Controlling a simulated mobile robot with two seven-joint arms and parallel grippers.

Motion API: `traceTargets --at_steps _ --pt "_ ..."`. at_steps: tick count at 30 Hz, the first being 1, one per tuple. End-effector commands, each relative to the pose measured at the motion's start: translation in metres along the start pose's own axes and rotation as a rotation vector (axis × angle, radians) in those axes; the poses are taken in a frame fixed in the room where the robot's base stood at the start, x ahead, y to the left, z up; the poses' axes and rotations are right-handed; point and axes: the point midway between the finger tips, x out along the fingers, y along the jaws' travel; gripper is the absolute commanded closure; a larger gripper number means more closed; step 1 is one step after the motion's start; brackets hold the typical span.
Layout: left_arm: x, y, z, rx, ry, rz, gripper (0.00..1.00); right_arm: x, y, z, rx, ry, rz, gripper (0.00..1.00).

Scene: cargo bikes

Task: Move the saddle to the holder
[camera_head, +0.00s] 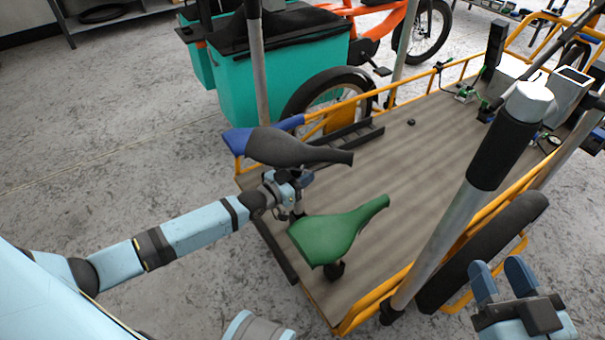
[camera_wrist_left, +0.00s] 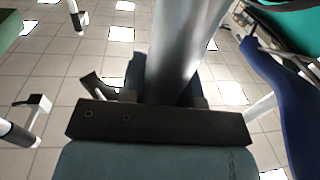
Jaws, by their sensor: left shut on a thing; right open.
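A dark grey saddle (camera_head: 290,148) is level above the left end of the wooden cargo platform. My left gripper (camera_head: 292,188) is just below it, shut on its metal seat post. The post (camera_wrist_left: 180,50) stands between the fingers in the left wrist view. A green saddle (camera_head: 340,232) is in front, with a dark piece under it. A blue saddle (camera_head: 245,138) is behind, partly hidden by the dark grey one. Its blue shape fills the right of the wrist view (camera_wrist_left: 285,100). I cannot tell which part is the holder. My right gripper (camera_head: 502,272) is open and empty at lower right.
The wooden platform (camera_head: 410,165) has yellow rails and is mostly clear in its middle. Upright poles (camera_head: 257,70) and a thick pole (camera_head: 495,140) rise in front of and behind it. A teal bin (camera_head: 280,75) and wheel stand behind. A tyre (camera_head: 480,250) is at right.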

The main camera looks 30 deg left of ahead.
Motion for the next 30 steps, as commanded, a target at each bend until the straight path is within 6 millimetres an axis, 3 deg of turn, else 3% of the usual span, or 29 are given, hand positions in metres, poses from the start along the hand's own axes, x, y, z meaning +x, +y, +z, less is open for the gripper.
traceTargets --at_steps 30 --pt "0.001 0.000 0.020 0.001 0.003 0.000 0.99 0.000 0.001 0.012 -0.012 0.001 -0.004 0.55"
